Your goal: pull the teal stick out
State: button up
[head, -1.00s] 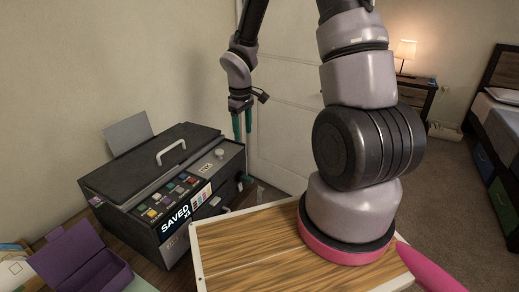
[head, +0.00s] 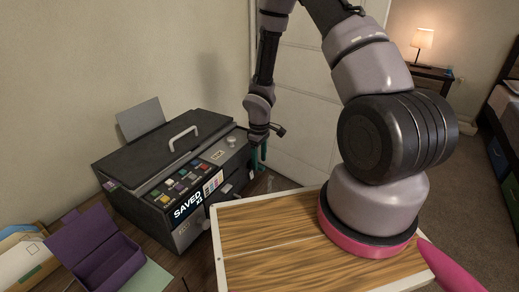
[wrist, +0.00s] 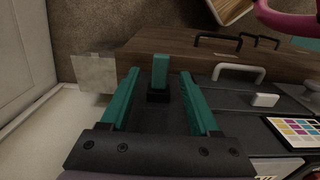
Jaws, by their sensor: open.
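The teal stick (wrist: 160,72) is a short block standing in a dark socket (wrist: 157,96) on the dark side panel of the printer. My gripper (wrist: 159,75) has two long teal fingers, spread apart, with the stick between them in the picture. Gaps show on both sides of the stick, and neither finger seems to touch it. In the head view my gripper (head: 259,156) hangs at the right end of the black printer (head: 150,163). I cannot pick the stick out from the teal fingers there.
A wood-topped board (head: 265,240) with a pale rim lies in front of the printer. A purple box (head: 97,254) stands at the left front. In the wrist view a white handle (wrist: 238,72) juts out right of the stick. A white door (head: 295,90) is behind my gripper.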

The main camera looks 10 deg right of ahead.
jog(key=shift+f, duration=0.9)
jog(key=shift+c, duration=0.3)
grip_shut()
jog(key=shift+s+d, duration=0.1)
jog(key=shift+s+d, duration=2.1)
jog(key=shift+r, duration=0.15)
jog(key=shift+r, duration=1.9)
